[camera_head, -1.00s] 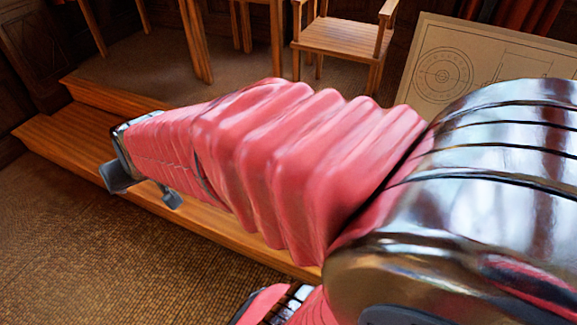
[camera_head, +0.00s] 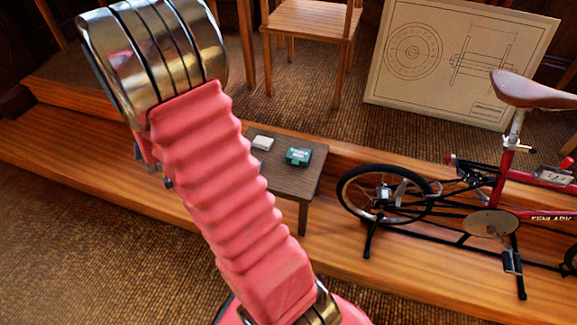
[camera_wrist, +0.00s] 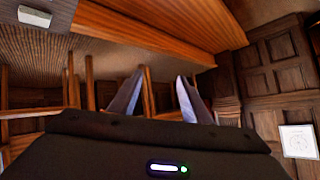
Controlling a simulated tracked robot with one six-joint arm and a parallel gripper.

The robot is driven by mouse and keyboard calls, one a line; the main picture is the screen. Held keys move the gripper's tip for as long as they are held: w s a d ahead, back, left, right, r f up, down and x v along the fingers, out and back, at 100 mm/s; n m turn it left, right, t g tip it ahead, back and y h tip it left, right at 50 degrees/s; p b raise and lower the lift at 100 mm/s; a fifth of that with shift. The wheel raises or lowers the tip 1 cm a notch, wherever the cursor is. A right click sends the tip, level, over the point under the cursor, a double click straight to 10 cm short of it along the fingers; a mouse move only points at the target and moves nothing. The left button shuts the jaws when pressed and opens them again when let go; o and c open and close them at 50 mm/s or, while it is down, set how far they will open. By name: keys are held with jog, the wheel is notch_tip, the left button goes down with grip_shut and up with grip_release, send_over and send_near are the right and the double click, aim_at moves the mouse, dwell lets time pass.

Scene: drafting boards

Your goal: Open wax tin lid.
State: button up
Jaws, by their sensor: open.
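A small green tin (camera_head: 298,156) with pale lettering, likely the wax tin, sits on a small dark wooden table (camera_head: 290,182) in the head view. Its lid looks closed, but it is too small to be sure. My gripper (camera_wrist: 158,92) shows in the wrist view with its two fingers apart and nothing between them. In the head view my gripper is mostly hidden behind my pink arm, to the left of the table. The tin cannot be made out in the wrist view.
A white block (camera_head: 263,143) lies left of the tin on the same table. A red bicycle (camera_head: 490,222) on a stand is to the right. A drawing board (camera_head: 450,60) and a wooden chair (camera_head: 311,20) stand behind.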

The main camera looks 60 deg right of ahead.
aim_at(293, 172)
jog(key=s+d+f+m+g+h, duration=0.1)
jog(key=s+d+f+m+h, duration=0.2)
jog(key=d+f, duration=0.65)
jog(key=s+d+f+m+g+h, duration=0.1)
jog(key=s+d+f+h, duration=0.1)
jog(key=s+f, duration=0.3)
jog(key=s+d+f+m+g+h, duration=0.1)
jog(key=s+d+f+h, duration=0.1)
jog(key=s+d+f, duration=0.3)
jog(key=s+d+f+m+g+h, duration=0.1)
jog(key=s+d+f+g+h, duration=0.1)
jog(key=s+f, duration=0.3)
jog(key=shift+s+d+f, duration=0.15)
jog(key=shift+s+d, duration=0.3)
jog(key=shift+s, duration=0.2)
jog(key=shift+s+d+f, duration=0.15)
jog(key=shift+s+d, duration=0.25)
jog(key=shift+s, duration=0.25)
jog(key=s+f+h, duration=0.1)
jog(key=s, duration=0.2)
jog(key=s+a+f+g+h, duration=0.1)
jog(key=s+f, duration=0.1)
jog(key=s, duration=0.2)
jog(key=s+f, duration=0.2)
jog(key=s, duration=0.1)
jog(key=shift+s+a+g+h, duration=0.2)
jog(key=shift+s+g+h, duration=0.1)
jog(key=shift+h, duration=0.1)
